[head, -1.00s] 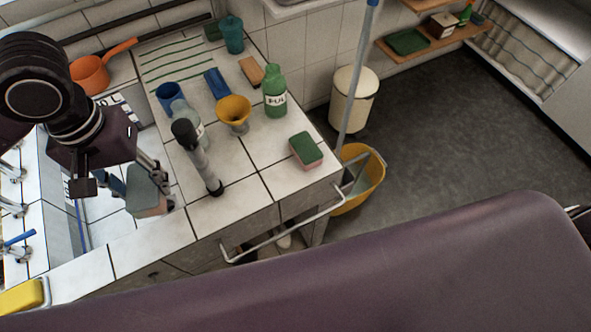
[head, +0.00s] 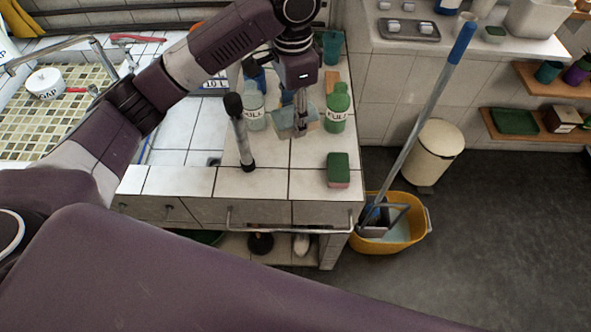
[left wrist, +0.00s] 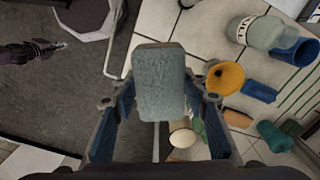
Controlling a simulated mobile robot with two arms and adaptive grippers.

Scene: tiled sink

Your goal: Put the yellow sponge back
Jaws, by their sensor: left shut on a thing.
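In the left wrist view the sponge (left wrist: 158,85) sits between the two blue-padded fingers. No yellow face shows on it. A second sponge (head: 338,168), green on top and pink below, lies near the counter's front right corner. No yellow sponge shows now. A dark gripper (left wrist: 58,45), apparently my right one, is small at the left wrist view's upper left; its jaws are unclear.
A yellow funnel (left wrist: 225,78) stands on the counter. A yellow bucket (head: 400,240) with a mop (head: 440,90) stands right of the counter, near a cream bin (head: 434,153).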

